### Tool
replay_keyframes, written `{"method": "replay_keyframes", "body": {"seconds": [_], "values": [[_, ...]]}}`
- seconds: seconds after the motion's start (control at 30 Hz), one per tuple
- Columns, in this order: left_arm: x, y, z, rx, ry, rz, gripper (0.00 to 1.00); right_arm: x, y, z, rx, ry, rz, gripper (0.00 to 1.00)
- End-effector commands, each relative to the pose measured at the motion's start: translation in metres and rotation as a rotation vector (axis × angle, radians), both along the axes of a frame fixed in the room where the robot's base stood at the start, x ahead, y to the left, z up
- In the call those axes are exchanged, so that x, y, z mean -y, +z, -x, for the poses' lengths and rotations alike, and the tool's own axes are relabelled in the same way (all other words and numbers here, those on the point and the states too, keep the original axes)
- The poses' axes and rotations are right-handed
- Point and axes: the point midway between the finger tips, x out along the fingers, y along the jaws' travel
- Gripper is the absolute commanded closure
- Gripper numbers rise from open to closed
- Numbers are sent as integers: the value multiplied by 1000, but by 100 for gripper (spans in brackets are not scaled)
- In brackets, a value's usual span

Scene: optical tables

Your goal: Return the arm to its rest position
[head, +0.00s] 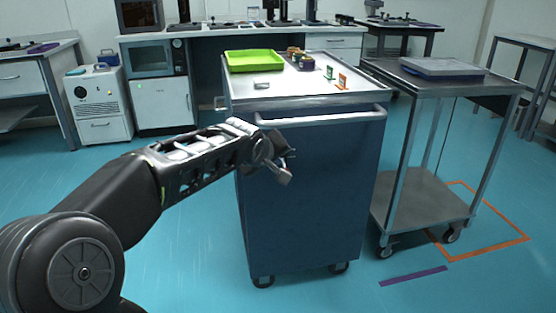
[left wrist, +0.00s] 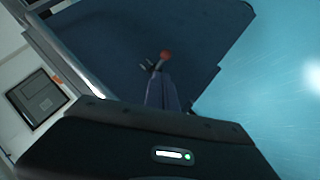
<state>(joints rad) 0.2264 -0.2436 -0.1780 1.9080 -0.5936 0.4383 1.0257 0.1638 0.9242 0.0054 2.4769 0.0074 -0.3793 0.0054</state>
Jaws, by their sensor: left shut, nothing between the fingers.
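My left arm comes in from the left in the head view, and its gripper (head: 283,167) is in front of the blue cart (head: 315,190), below the cart's top edge. The fingers are together and hold nothing. In the left wrist view the gripper (left wrist: 158,72) points at the cart's dark blue side, and a small red spot shows by its tip. My right arm and gripper are in neither view.
On the cart's top are a green tray (head: 254,61), a small grey block (head: 268,85) and small orange and green pieces. A grey two-shelf trolley (head: 428,193) stands to the right. The turquoise floor (head: 190,240) left of the cart is clear.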

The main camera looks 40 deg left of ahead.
Motion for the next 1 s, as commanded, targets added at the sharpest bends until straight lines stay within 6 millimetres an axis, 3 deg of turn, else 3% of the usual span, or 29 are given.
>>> {"method": "replay_keyframes", "body": {"seconds": [0.77,0.93,1.0], "values": [[3,4,5,-5,-11,-12,100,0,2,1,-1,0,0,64],[11,15,-9,27,-124,-124,100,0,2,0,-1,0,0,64],[33,0,-26,40,-227,-177,100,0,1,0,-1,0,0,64]]}}
